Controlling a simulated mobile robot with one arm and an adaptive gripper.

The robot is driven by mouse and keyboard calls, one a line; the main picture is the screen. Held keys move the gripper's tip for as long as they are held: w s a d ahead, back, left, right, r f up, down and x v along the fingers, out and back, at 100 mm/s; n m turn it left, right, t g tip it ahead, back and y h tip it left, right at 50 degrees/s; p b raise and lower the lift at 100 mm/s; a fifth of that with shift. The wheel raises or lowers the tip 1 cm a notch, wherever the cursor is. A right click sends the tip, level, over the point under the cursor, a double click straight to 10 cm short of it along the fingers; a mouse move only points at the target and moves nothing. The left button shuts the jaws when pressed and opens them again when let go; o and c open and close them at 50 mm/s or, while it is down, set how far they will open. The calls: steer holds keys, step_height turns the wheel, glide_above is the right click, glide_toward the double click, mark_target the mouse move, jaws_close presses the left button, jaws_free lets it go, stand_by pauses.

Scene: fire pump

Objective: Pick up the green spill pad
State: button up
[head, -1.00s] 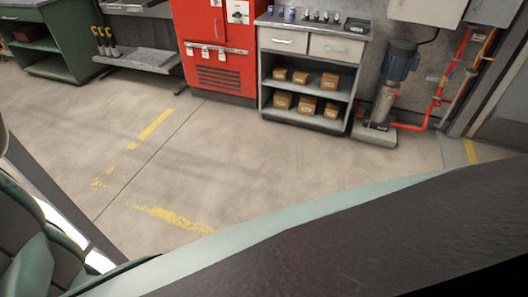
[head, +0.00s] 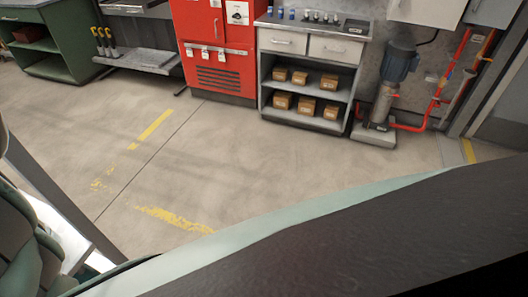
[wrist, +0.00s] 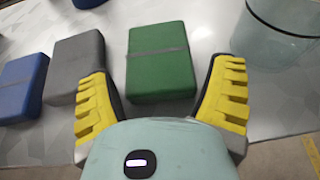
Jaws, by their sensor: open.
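The green spill pad (wrist: 160,62) is a flat green block with a thin band across it, lying on a grey metal surface (wrist: 120,25) in the wrist view. My gripper (wrist: 160,88) is open, with one yellow-ribbed finger on each side of the pad's near part as seen from the wrist. The left finger appears close to the pad's left edge; a gap shows on the right. I cannot tell how high the fingers are above the surface. The pad does not show in the head view.
A grey block (wrist: 75,65) lies just left of the green pad, with a blue block (wrist: 22,85) beyond it. A clear round container (wrist: 280,35) stands at the right. The head view shows open floor (head: 215,150), a red cabinet (head: 215,45) and a shelf unit (head: 310,75).

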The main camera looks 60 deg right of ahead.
steer(key=c, duration=0.7)
steer(key=shift+r, duration=0.15)
